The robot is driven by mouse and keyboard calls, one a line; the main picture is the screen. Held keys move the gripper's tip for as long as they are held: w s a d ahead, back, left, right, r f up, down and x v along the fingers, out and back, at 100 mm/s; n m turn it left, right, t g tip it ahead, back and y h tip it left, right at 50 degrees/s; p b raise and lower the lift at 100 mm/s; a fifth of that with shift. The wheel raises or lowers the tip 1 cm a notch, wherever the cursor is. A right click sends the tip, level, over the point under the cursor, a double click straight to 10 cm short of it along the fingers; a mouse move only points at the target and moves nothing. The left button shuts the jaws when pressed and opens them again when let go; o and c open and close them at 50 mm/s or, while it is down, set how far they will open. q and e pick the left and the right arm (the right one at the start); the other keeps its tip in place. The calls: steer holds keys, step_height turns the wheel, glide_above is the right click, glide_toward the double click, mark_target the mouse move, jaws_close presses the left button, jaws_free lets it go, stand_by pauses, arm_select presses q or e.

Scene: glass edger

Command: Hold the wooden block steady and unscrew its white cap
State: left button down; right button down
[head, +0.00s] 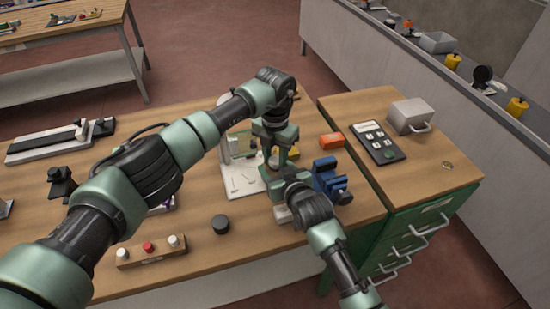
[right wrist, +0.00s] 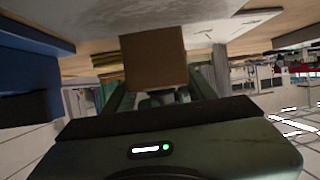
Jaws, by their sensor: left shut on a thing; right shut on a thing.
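The wooden block (right wrist: 153,58) shows as a plain brown face in the right wrist view, between the fingers of my right gripper (right wrist: 160,90). In the head view the block is mostly hidden behind my two hands. My right gripper (head: 285,172) comes in low from the front right and is shut on the block. My left gripper (head: 273,155) points down from above at the same spot and is shut. The white cap is hidden by its fingers, so the contact itself does not show.
A black puck (head: 220,224) and a wooden strip with knobs (head: 150,256) are nearer. A green cabinet (head: 425,180) adjoins the table.

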arm_select(q)
steer(key=shift+a+n, duration=0.1)
steer(key=shift+n, duration=0.4)
steer(key=c, duration=1)
jaws_free()
steer(key=shift+r, duration=2.3)
steer(key=shift+c, duration=0.4)
steer(key=m, duration=0.2)
steer(key=r+m, duration=0.1)
steer(key=m, duration=0.4)
steer(key=shift+r, duration=0.4)
steer(key=m, duration=0.2)
steer(key=r+m, duration=0.1)
steer(key=m, duration=0.3)
steer(key=shift+r, duration=0.25)
steer(key=shift+f, duration=4)
